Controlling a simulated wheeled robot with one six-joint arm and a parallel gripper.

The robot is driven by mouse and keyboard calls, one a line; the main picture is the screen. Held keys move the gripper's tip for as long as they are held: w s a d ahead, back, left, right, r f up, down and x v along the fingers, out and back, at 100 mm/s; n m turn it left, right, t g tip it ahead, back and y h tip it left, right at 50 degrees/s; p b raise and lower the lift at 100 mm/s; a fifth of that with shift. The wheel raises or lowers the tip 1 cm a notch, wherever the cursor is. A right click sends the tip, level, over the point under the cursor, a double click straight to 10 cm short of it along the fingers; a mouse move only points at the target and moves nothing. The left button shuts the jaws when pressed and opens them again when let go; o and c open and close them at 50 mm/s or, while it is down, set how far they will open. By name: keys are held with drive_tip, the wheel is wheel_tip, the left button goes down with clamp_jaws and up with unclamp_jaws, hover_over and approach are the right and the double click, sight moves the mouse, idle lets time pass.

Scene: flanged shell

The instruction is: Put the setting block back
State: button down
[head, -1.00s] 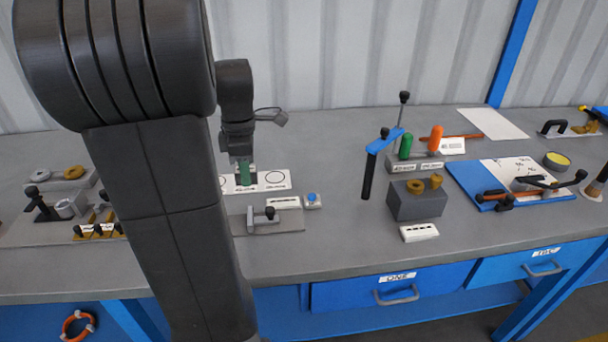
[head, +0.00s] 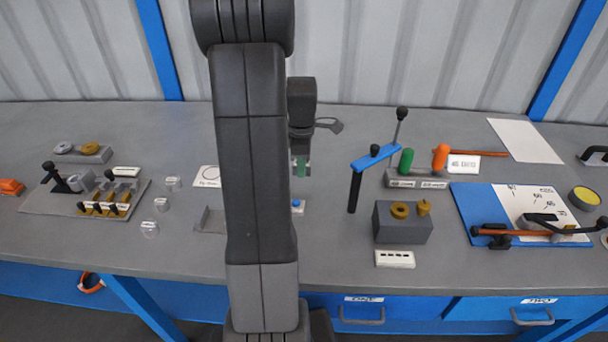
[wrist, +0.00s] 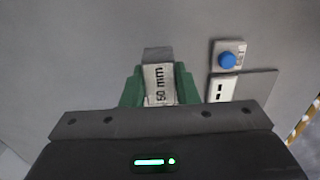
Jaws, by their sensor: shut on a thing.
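My gripper (wrist: 158,92) is shut on the setting block (wrist: 158,72), a grey block with a pale face marked in mm, gripped between the green fingers. The first digit of its marking is hard to read. In the head view my gripper (head: 301,168) hangs over the bench just behind the small blue button (head: 297,204). The block cannot be made out there. In the wrist view the button (wrist: 228,60) lies right of the block. A white card (head: 204,177) with a circle is left of my arm, which hides most of it.
A grey metal plate (head: 208,220) is partly hidden behind my arm. Several small clear pieces (head: 161,204) stand to its left. On the right are a grey block with brass parts (head: 402,224), a blue-handled tool (head: 375,157) and a blue board (head: 470,205).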

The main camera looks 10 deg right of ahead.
sight(302, 184)
drive_tip(key=shift+f, duration=2.05)
drive_tip(key=shift+f, duration=0.1)
drive_tip(key=c, duration=1.1)
unclamp_jaws()
drive_tip(key=shift+f, duration=0.1)
wheel_tip(302, 184, up, 12)
drive_tip(key=shift+r, duration=0.2)
